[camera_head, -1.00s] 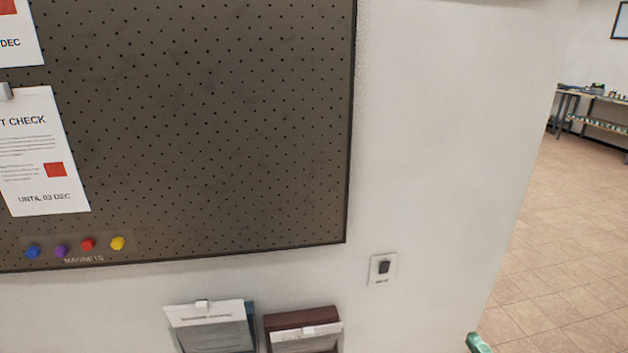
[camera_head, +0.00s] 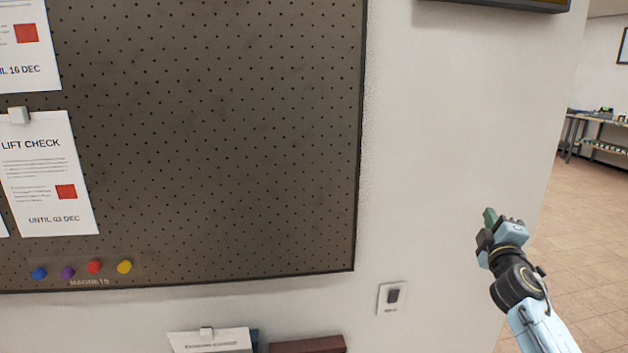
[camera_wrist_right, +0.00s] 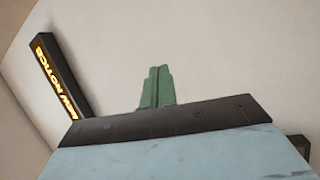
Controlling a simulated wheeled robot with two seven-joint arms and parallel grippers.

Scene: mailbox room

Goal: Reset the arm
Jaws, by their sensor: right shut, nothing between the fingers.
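My right gripper (camera_head: 490,217) is raised at the right of the head view, in front of the white wall near its right edge. Its green fingers are together with nothing between them. In the right wrist view the closed green fingers (camera_wrist_right: 156,88) point up toward the bare wall. My left gripper is not in view.
A dark pegboard (camera_head: 230,130) with notices (camera_head: 50,175) and several magnets (camera_head: 95,267) fills the left. A small switch (camera_head: 392,297) is right below it. A lit sign (camera_wrist_right: 55,80) shows in the wrist view. Open tiled floor (camera_head: 570,230) lies at the right.

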